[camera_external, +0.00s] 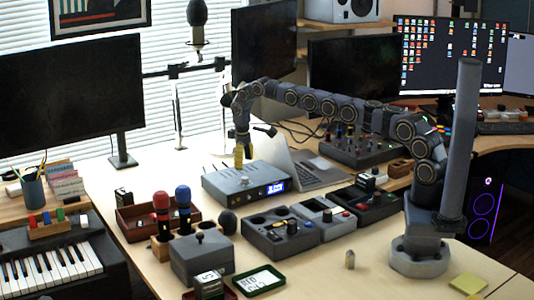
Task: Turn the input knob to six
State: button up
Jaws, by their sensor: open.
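My gripper (239,162) points down at the back left part of a grey box with a lit blue display (248,184). It is open, and its tips are at or just above the box's top; I cannot tell if they touch. Anything between the fingers is hidden or too small to make out. No label or number of an input knob can be read in this view.
A laptop (318,174) stands close behind the box. Control boxes with knobs (282,234) lie in front of it, and a wooden holder with red and blue microphones (172,222) is at the front left. A knobbed mixer (355,150) sits behind my arm.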

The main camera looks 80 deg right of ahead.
aim_at(245, 178)
jog(key=f, duration=0.6)
jog(key=shift+d, duration=0.2)
grip_shut()
jog(key=shift+a, duration=0.1)
jog(key=shift+w+m, duration=0.1)
jog(key=shift+m, duration=1)
jog(key=m, duration=0.3)
jog(key=shift+f, duration=0.1)
